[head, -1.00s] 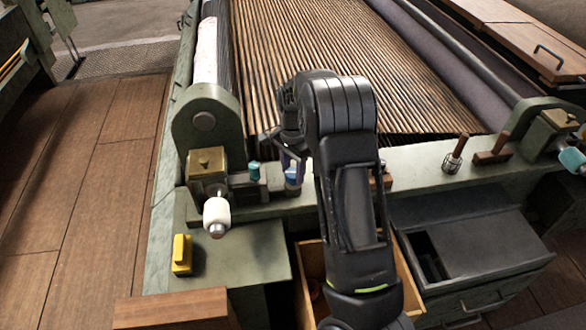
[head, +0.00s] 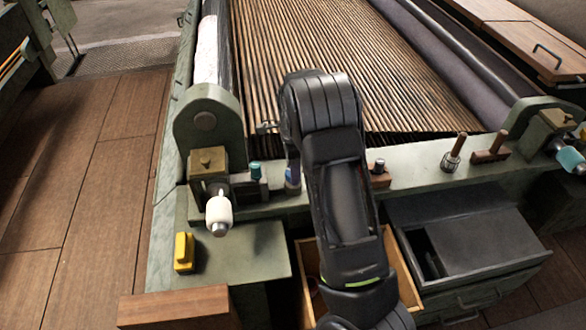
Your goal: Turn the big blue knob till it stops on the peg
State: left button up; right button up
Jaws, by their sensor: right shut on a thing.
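The big blue knob (head: 293,180) stands on the green front rail of the machine. Only its left part shows beside my arm; its top is covered. My right gripper (head: 292,160) is at the top of the knob and shut on it, its fingers mostly hidden behind my own wrist and forearm. I cannot make out the stop peg or how far the knob is turned. My left gripper is not in view.
A smaller teal knob (head: 255,170) stands close to the left. A white-handled part (head: 219,212) and a yellow block (head: 184,251) are further left. An open wooden drawer (head: 306,262) lies below my arm; wooden-handled tools (head: 454,153) stand right.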

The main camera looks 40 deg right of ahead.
jog(key=o, duration=1.4)
notch_tip(320, 180, up, 8)
jog(key=shift+f+b, duration=0.1)
jog(key=shift+b, duration=0.2)
